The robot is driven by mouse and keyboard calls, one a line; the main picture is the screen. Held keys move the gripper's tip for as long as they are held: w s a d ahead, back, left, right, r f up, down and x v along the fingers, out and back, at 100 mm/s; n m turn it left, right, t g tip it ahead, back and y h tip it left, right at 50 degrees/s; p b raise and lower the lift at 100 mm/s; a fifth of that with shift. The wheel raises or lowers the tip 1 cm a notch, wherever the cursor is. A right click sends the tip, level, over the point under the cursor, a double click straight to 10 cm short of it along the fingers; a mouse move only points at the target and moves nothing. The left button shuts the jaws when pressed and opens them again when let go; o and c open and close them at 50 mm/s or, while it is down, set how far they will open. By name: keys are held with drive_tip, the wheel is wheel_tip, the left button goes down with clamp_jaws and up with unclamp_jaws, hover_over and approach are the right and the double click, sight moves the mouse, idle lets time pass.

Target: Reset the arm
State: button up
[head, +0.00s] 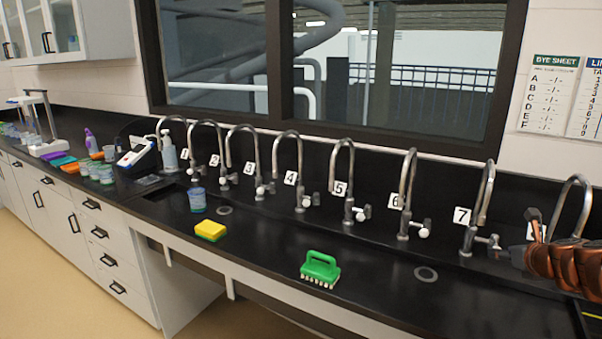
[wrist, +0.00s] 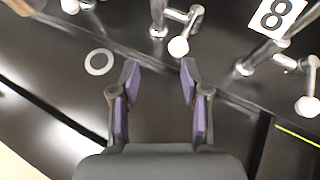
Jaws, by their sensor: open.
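My gripper (wrist: 159,72) is open and empty in the wrist view, its two dark fingers with purple pads apart over the black counter. In the head view my copper-coloured arm shows at the right edge, in front of the tap area labelled 8; the gripper's fingertips cannot be made out there. In the wrist view the number 8 label (wrist: 277,14) is at the top right, and a chrome tap with a white knob (wrist: 179,46) is just beyond the fingertips. No object is between the fingers.
A row of numbered taps (head: 349,190) lines the back of the black counter (head: 380,270). Bottles, cups and a scale (head: 136,152) are at the left. The front right counter is clear.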

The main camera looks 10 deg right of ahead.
drive_tip(key=w+a+r+n+g+y, duration=0.15)
drive_tip(key=a+n, duration=0.35)
drive_tip(key=a, duration=0.5)
drive_tip(key=w+a+r+n+y, duration=0.1)
drive_tip(key=a+n+y, duration=0.3)
drive_tip(key=a, duration=0.6)
drive_tip(key=s+a+n+g+y, duration=0.1)
drive_tip(key=s+a+n+g, duration=0.35)
drive_tip(key=a+n, duration=0.75)
drive_tip(key=s+a+f+n+g+p, duration=0.1)
drive_tip(key=s+a+f+n+g, duration=0.1)
drive_tip(key=s+a+n, duration=0.55)
drive_tip(key=s+a+f+n+g, duration=0.2)
drive_tip(key=s+a, duration=0.2)
drive_tip(key=s, duration=0.6)
drive_tip(key=s+d+f+n+g+h, duration=0.1)
drive_tip(key=s+n+h, duration=0.1)
drive_tip(key=s, duration=0.5)
drive_tip(key=s+d+f+n+g+h, duration=0.1)
drive_tip(key=s+n+g+h, duration=0.1)
drive_tip(key=s+n, duration=0.3)
drive_tip(key=s, duration=0.3)
drive_tip(key=shift+s+d+f+g+p, duration=0.15)
drive_tip(key=shift+d+g+p, duration=0.15)
drive_tip(key=shift+d, duration=0.05)
drive_tip(key=shift+d, duration=0.15)
